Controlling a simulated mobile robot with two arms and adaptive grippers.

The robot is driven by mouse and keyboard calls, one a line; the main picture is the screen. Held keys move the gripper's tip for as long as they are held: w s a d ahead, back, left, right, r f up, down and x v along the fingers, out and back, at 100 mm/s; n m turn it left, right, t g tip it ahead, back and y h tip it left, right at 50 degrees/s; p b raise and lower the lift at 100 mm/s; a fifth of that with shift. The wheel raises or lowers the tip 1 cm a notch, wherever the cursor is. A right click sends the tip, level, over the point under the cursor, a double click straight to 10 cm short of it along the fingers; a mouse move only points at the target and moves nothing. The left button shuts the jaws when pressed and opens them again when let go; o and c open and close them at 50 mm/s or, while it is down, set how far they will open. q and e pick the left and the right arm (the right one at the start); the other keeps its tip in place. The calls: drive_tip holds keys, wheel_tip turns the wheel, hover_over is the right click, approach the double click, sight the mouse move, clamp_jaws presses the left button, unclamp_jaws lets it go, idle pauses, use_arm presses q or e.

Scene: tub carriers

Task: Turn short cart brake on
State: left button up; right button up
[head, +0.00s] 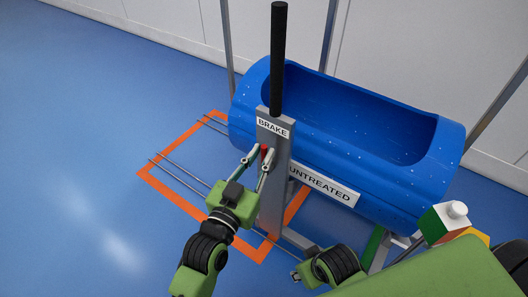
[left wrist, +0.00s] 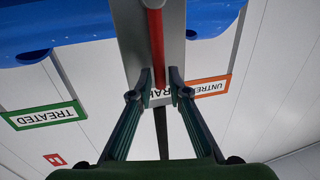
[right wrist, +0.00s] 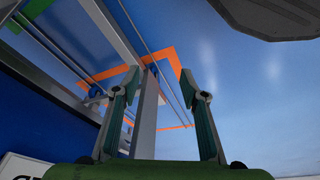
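A grey brake post (head: 272,180) with a "BRAKE" label and a black upright handle (head: 278,60) stands in front of a blue tub (head: 400,185). A red lever (head: 264,150) shows on the post, mostly hidden by my gripper in the head view. My left gripper (head: 258,156) is open at the lever. In the left wrist view the red lever (left wrist: 155,45) runs between the spread fingers; I cannot tell if they touch it. My right gripper (right wrist: 158,75) is open and empty, low beside the cart; a grey bar of the frame shows beyond its fingers.
An "UNTREATED" sign (head: 323,184) is on the tub's front. Orange floor lines (head: 165,185) and thin rails lie under the cart. Blue floor at left is clear. A "TREATED" sign (left wrist: 45,116) shows beyond.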

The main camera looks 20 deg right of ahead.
use_arm(q)
drive_tip(key=shift+x, duration=1.05)
use_arm(e)
drive_tip(key=shift+r, duration=0.7)
use_arm(q)
clamp_jaws()
drive_tip(key=shift+w, duration=0.1)
